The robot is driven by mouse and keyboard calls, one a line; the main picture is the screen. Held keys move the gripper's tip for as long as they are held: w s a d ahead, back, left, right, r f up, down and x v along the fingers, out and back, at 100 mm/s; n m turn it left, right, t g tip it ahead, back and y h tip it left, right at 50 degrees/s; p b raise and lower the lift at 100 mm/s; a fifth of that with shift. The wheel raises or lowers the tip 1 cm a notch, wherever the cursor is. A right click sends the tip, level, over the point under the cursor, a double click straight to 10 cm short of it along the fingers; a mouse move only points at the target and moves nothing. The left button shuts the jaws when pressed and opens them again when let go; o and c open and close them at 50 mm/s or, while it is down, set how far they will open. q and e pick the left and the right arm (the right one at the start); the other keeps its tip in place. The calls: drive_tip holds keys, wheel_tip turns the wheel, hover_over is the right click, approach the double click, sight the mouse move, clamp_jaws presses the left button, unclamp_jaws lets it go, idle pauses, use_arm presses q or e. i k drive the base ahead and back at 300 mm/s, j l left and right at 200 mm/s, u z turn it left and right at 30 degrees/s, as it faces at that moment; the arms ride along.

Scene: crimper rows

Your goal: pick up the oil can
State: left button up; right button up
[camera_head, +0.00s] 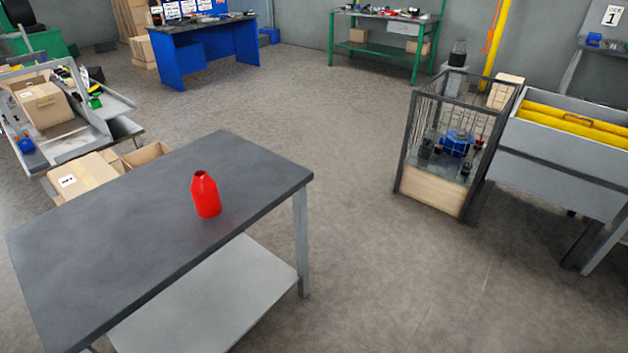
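A red oil can (206,196) with a tapered neck and dark opening stands upright on the grey table (120,215). It is near the table's front edge, right of the middle. Nothing touches it and nothing hides it from the front. Neither of my grippers is in view.
The table has a lower shelf (205,300) and is otherwise bare on top. Cardboard boxes (88,172) sit behind it at left. A wire cage (450,145) and a grey bin (565,160) stand at right. The floor between table and cage is clear.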

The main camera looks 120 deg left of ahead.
sight(203, 190)
drive_tip(key=k+u, duration=0.1)
drive_tip(key=u, duration=4.5)
